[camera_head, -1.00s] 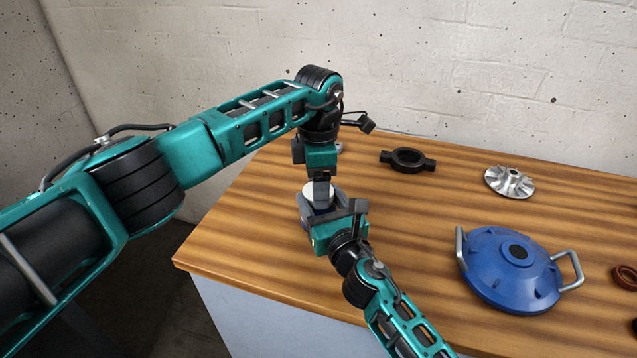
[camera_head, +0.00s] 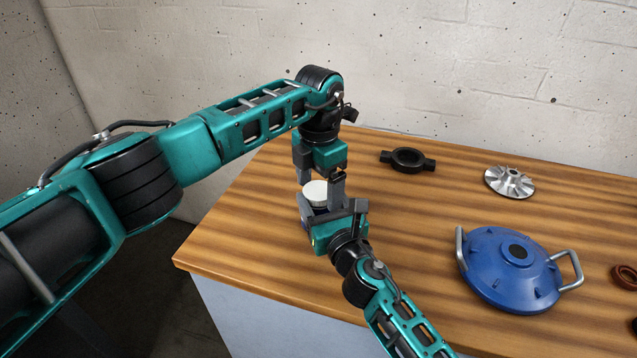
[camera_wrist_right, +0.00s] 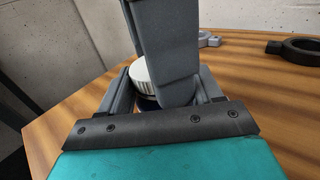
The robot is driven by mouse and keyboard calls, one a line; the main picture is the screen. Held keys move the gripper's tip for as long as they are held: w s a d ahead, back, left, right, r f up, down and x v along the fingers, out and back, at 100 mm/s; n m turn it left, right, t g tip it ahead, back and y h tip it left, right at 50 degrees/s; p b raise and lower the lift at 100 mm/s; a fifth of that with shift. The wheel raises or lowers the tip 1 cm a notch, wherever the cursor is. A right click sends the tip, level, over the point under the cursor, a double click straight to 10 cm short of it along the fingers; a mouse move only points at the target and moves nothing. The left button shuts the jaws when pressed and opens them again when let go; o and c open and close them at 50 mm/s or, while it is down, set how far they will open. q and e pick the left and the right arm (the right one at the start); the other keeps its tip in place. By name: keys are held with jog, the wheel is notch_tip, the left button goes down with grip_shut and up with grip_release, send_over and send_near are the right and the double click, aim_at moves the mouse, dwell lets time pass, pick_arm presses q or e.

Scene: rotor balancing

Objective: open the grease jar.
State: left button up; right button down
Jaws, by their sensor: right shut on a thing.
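The grease jar has a white ribbed lid (camera_head: 316,190) and stands near the left end of the table. In the right wrist view, its blue body (camera_wrist_right: 148,103) shows below the lid (camera_wrist_right: 142,74). My right gripper (camera_head: 331,212) is shut on the jar body from the front right. My left gripper (camera_head: 320,185) points down from above, its fingers spread on either side of the lid. One left finger (camera_wrist_right: 170,60) hides part of the lid in the right wrist view. I cannot tell whether the lid is loose.
A black ring with two lugs (camera_head: 407,160) lies behind the jar to the right. A silver impeller (camera_head: 509,182) and a blue round housing with handles (camera_head: 510,268) lie further right. A brown ring (camera_head: 625,277) is at the right edge. The table (camera_head: 420,215) between them is clear.

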jog(key=shift+d+f, duration=0.1)
jog(key=shift+f, duration=0.25)
pick_arm(q)
notch_tip(320, 180, up, 4)
jog(key=shift+w+a+r, duration=0.1)
jog(key=shift+r, duration=0.1)
jog(key=shift+c, duration=0.3)
notch_tip(320, 180, up, 2)
jog(key=m, duration=0.4)
jog(key=shift+r, duration=0.25)
pick_arm(e)
jog(key=shift+s, duration=0.1)
pick_arm(q)
jog(key=m, duration=0.2)
jog(key=shift+r+m, duration=0.3)
jog(key=shift+r, duration=0.1)
jog(key=shift+f, duration=3.9)
jog(key=c, duration=1.1)
jog(key=n, duration=0.6)
jog(key=shift+n, duration=0.3)
